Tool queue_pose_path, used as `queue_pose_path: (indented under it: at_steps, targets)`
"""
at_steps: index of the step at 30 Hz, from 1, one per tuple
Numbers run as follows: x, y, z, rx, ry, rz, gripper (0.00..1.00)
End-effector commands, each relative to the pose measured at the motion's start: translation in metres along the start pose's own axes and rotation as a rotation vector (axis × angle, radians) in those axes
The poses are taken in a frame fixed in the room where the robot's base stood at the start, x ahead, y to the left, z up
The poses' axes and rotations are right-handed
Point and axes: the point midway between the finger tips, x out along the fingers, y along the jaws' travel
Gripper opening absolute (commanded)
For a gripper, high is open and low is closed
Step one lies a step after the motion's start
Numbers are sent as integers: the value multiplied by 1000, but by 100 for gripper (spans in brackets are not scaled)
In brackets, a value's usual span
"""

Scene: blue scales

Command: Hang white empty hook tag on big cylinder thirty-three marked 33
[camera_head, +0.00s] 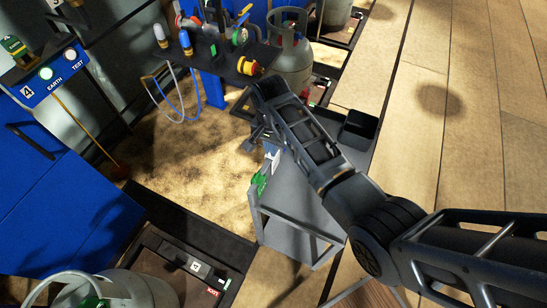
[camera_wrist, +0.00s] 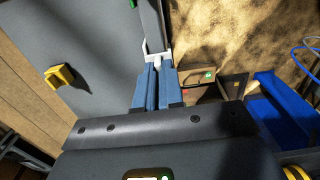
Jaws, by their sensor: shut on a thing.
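My gripper (camera_wrist: 157,90) has its blue fingers close together on a white piece (camera_wrist: 157,54), which looks like the white hook tag. Only a small part shows past the fingertips, and no lettering on it is readable. In the head view my gripper (camera_head: 269,148) is over the far end of a grey cart, and the tag is hard to make out there. A big grey cylinder (camera_head: 291,58) stands behind the arm, apart from the gripper. Another (camera_head: 128,291) is at the bottom left, and part of a third (camera_head: 337,12) is at the top. I cannot read 33 on any.
The grey cart (camera_head: 289,200) carries green-and-white pieces (camera_head: 259,184) at its left edge. A dark panel (camera_head: 225,58) with valves and a yellow-red knob (camera_head: 250,66) stands behind the gripper. Blue hoses (camera_head: 177,108) hang below it. The right-hand floor is clear beyond my arm.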

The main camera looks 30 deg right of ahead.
Motion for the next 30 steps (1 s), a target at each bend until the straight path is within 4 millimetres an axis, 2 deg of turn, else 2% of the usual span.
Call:
queue_pose_path:
  at_steps: [30]
  targets:
    - [-40, 0, 0, 0, 0, 0, 0]
